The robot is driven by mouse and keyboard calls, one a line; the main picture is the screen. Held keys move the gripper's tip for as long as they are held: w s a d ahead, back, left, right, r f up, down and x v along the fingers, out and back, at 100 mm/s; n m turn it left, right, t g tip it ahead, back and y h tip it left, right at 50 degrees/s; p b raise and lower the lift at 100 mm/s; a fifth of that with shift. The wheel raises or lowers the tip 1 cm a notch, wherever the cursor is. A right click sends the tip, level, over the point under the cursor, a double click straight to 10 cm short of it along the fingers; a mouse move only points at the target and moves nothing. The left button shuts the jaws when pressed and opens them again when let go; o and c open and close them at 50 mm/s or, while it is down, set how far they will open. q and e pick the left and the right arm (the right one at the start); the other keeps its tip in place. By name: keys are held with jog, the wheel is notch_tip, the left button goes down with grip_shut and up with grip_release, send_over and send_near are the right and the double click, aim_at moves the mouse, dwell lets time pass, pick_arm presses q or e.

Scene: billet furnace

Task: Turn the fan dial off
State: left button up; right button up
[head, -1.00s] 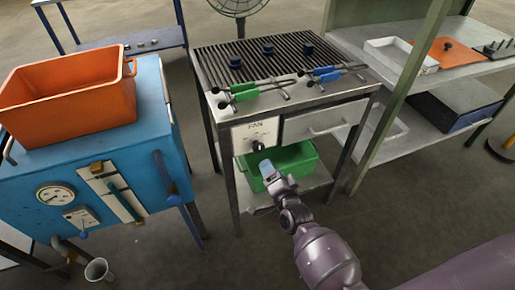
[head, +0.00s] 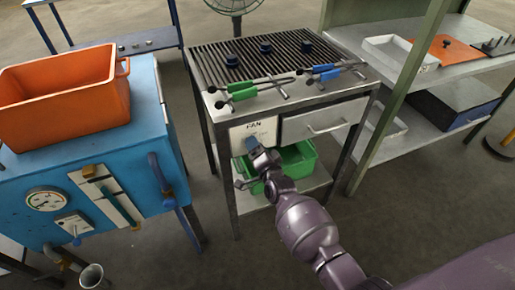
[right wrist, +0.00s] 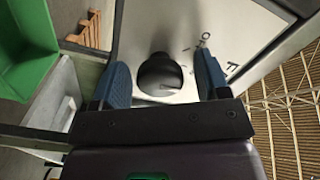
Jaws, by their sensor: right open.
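The fan dial (right wrist: 160,74) is a round black knob on a white panel (right wrist: 190,25); it shows in the right wrist view between my two fingers. In the head view the panel (head: 240,130) with the word FAN is on the front of the slatted table, and my gripper hides the dial there. My right gripper (head: 251,143) is open in front of the panel, and it also shows in the right wrist view (right wrist: 160,85) with one blue finger on each side of the knob. Whether the fingers touch the knob is not clear. My left gripper is not in view.
A green bin (head: 299,165) stands on the shelf below the dial. A drawer with a handle (head: 325,130) is right of the panel. Green-handled tongs (head: 243,94) and blue-handled tongs (head: 324,74) lie on the slatted top (head: 215,60). A blue cabinet (head: 140,120) stands left.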

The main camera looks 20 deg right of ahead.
jog(key=shift+c, duration=0.2)
jog(key=c, duration=0.9)
jog(key=shift+n, duration=0.3)
jog(key=shift+r+n, duration=0.1)
jog(key=shift+n, duration=0.2)
jog(key=shift+n+p, duration=0.45)
jog(key=shift+n, duration=0.65)
jog(key=n, duration=0.4)
jog(key=shift+p, duration=0.4)
jog(key=shift+n, duration=0.7)
